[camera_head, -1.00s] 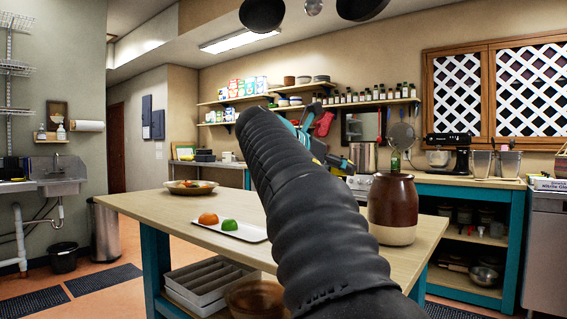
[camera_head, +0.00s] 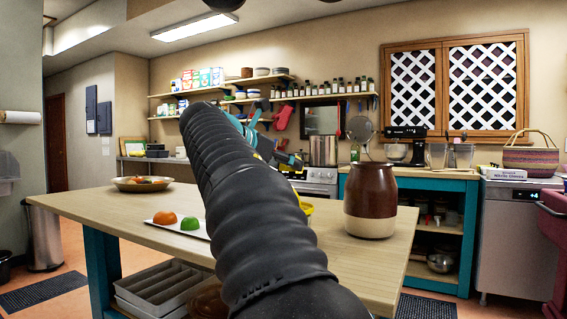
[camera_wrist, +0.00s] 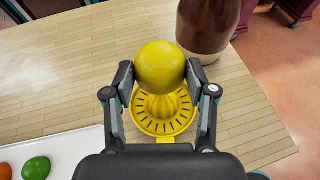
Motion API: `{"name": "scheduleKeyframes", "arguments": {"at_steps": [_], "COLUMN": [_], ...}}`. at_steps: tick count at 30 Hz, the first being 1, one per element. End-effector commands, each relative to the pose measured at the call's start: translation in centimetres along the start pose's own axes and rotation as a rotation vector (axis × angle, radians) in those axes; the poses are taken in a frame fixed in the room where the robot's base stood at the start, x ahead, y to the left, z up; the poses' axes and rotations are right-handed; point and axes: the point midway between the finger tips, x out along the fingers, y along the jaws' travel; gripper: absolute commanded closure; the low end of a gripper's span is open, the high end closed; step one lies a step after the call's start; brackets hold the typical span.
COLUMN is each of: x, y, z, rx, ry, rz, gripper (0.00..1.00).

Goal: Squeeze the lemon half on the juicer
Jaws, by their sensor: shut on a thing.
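The yellow lemon half (camera_wrist: 160,67) is between the two fingers of my gripper (camera_wrist: 160,75) in the wrist view, and the gripper is shut on it. The yellow juicer (camera_wrist: 154,122) stands on the wooden worktop, and the lemon covers the far part of it in the wrist view. The ribbed cone shows just below the lemon in the picture. I cannot tell whether lemon and cone touch. In the head view a bit of the juicer (camera_head: 306,207) shows beside my arm. My arm hides the lemon there.
A brown and cream crock (camera_head: 370,202) stands close by on the worktop (camera_head: 95,206), right of the juicer in the head view. A white tray (camera_wrist: 75,152) with an orange fruit (camera_head: 164,218) and a green fruit (camera_head: 191,223) lies to the left. A bowl (camera_head: 142,184) stands farther back.

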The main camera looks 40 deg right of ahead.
Motion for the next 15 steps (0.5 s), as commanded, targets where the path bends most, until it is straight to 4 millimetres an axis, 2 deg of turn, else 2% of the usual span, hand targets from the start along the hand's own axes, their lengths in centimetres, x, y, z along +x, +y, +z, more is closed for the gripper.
{"name": "scheduleKeyframes", "arguments": {"at_steps": [15], "x": [1.1], "y": [-0.1], "z": [-3.0], "rx": [0.001], "ry": [0.000], "rz": [0.000], "gripper": [0.78]}}
